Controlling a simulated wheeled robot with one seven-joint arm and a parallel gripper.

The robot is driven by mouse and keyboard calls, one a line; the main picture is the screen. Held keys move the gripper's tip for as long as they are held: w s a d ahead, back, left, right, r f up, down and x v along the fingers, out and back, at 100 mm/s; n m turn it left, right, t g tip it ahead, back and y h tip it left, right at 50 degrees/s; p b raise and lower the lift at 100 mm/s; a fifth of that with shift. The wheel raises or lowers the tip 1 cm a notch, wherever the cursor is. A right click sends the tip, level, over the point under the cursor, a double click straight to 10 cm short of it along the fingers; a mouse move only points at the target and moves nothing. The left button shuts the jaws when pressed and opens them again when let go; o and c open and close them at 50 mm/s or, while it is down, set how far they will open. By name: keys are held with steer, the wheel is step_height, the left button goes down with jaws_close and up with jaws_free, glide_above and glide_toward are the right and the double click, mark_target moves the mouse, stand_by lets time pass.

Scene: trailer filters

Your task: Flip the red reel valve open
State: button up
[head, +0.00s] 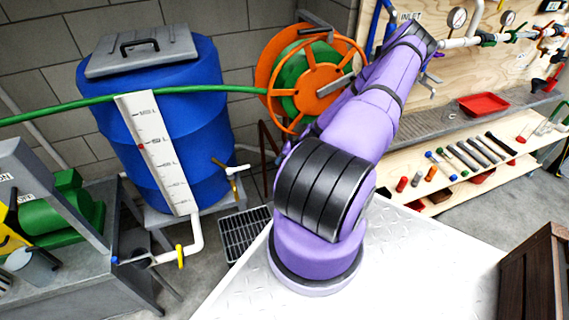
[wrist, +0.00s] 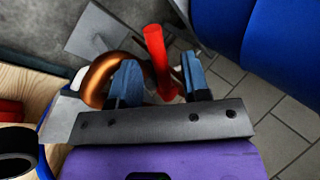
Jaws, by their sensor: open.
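In the wrist view, a red handle (wrist: 157,55), taken as the red reel valve, is a straight bar pointing up in the picture. Its lower end lies between the two blue fingertips of my gripper (wrist: 160,82). The fingers are spread, with visible gaps on both sides of the handle, so it is not clamped. I cannot tell its depth relative to the fingertips. A copper-coloured curved piece (wrist: 100,78) is beside the left finger. In the head view, the orange hose reel (head: 300,88) stands behind my purple arm, and I cannot make out the red handle there.
A blue barrel (head: 165,110) stands left of the reel, with a green hose (head: 60,112) crossing in front. On the right are a bench with a red tray (head: 483,104) and a shelf of tools (head: 470,155). A wooden crate (head: 540,280) is at lower right.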

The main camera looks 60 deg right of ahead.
steer(key=shift+s+d+r, duration=0.15)
steer(key=shift+s+r, duration=0.15)
steer(key=shift+r, duration=0.15)
steer(key=s+d, duration=0.5)
steer(key=s, duration=0.6)
steer(key=shift+c, duration=0.4)
